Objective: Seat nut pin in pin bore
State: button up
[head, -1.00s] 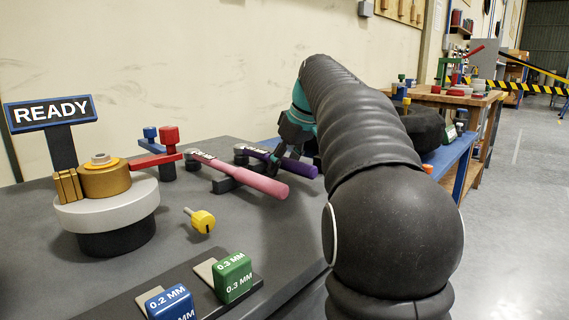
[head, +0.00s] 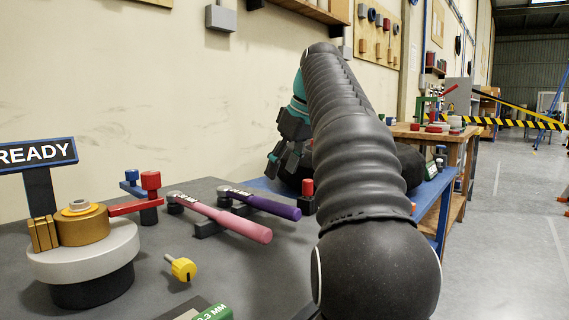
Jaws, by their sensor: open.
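A small pin with a yellow knob (head: 183,268) and a thin metal shank lies on the grey bench top, its shank pointing up and left. A brass nut (head: 80,222) with a lighter centre sits on a pale round disc (head: 84,256) over a black base at the left. I cannot make out a pin bore from here. My gripper (head: 277,168) is open and empty, with dark fingers below a teal wrist. It is held up beyond the wrenches, well apart from the yellow pin. My own arm hides part of the view behind it.
A READY sign (head: 38,153) stands behind the brass nut. A red lever (head: 135,207), a pink-handled wrench (head: 228,220) and a purple-handled wrench (head: 262,203) lie between the nut and my arm. A green 0.3 mm block (head: 213,313) is at the bottom edge. Bench top around the yellow pin is clear.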

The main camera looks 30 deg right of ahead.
aim_at(62, 250)
jog(key=k, duration=1)
